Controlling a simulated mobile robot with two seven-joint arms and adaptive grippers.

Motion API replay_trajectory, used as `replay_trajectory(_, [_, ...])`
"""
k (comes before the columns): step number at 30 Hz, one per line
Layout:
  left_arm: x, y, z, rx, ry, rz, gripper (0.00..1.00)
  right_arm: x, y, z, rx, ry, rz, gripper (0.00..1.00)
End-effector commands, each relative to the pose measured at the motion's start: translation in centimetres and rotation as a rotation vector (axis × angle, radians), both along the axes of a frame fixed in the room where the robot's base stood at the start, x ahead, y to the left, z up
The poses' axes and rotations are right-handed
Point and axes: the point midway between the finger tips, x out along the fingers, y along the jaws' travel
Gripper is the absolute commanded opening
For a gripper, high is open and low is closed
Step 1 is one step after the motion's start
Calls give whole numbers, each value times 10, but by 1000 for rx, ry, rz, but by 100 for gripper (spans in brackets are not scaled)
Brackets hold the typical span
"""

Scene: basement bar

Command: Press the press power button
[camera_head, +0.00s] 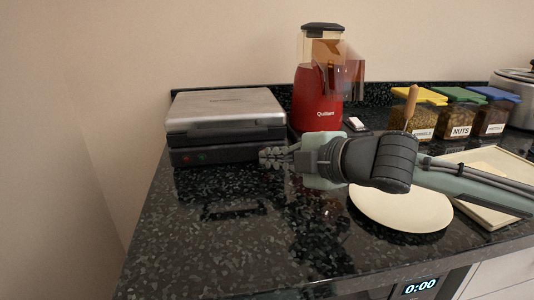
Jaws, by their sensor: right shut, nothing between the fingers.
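The press (228,112) is a grey and black sandwich press with its lid closed, at the back left of the dark counter. My right gripper (264,158) is shut and empty. Its fingertips point left, near the right end of the press's front face; I cannot tell whether they touch it. My left gripper is not in view.
A red machine (318,100) stands right of the press, behind my right arm. A white plate (400,208) lies under my arm. Jars with coloured lids (460,118) and a light board (500,190) are at the right. The counter's left front is clear.

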Motion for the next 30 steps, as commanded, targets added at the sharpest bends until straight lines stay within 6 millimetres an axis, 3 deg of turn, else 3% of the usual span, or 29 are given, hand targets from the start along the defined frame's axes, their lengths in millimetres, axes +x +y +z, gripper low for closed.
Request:
replay_trajectory(11, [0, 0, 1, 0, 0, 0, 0, -5, -1, -1, -1, 1, -1, 0])
replay_trajectory(30, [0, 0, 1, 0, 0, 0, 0, -60, -12, 0, 0, -1, -1, 0])
